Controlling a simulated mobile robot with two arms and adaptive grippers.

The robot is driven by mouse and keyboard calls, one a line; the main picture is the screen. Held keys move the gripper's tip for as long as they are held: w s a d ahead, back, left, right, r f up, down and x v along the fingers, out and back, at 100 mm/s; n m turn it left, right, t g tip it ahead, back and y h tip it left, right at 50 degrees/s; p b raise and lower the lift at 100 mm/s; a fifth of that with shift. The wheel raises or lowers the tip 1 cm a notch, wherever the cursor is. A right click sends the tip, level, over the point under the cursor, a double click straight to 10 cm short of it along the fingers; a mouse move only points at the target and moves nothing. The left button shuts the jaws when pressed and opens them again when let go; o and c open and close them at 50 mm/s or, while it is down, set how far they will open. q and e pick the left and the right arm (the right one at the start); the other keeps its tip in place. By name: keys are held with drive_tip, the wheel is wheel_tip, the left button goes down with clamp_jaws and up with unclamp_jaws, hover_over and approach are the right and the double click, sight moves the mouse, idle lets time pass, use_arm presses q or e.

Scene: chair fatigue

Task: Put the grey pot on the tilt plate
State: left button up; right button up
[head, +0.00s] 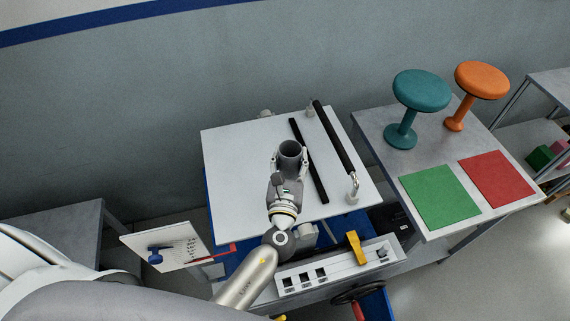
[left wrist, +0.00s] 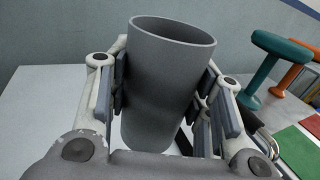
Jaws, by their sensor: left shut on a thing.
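The grey pot (head: 290,152) is an open-topped dark grey cylinder in the head view, over the middle of the white tilt plate (head: 235,160). My left gripper (head: 289,166) is shut on the pot, with one finger on each side. In the left wrist view the pot (left wrist: 168,80) stands nearly upright between the finger pads. I cannot tell whether its base touches the plate. My right gripper is not in view.
A black strip (head: 308,160) and a black bar (head: 334,138) with a metal handle lie right of the pot. A control panel (head: 340,268) is in front. Teal (head: 422,90) and orange (head: 482,80) stools and green (head: 440,195) and red (head: 497,178) mats occupy the right table.

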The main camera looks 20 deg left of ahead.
sight(288, 155)
use_arm(q)
drive_tip(key=w+a+f+b, duration=0.1)
drive_tip(key=w+f+b, duration=0.1)
drive_tip(key=f+b, duration=0.1)
drive_tip(key=w+f+b, duration=0.2)
drive_tip(key=f+b, duration=0.1)
drive_tip(key=w+a+f+b, duration=0.1)
drive_tip(key=w+f+b, duration=0.1)
drive_tip(key=f+b, duration=0.1)
drive_tip(key=shift+w+a+f, duration=0.2)
drive_tip(key=shift+a+f, duration=0.1)
drive_tip(key=shift+f, duration=0.2)
drive_tip(key=shift+r, duration=0.1)
drive_tip(key=o, duration=1)
drive_tip(key=shift+o, duration=0.2)
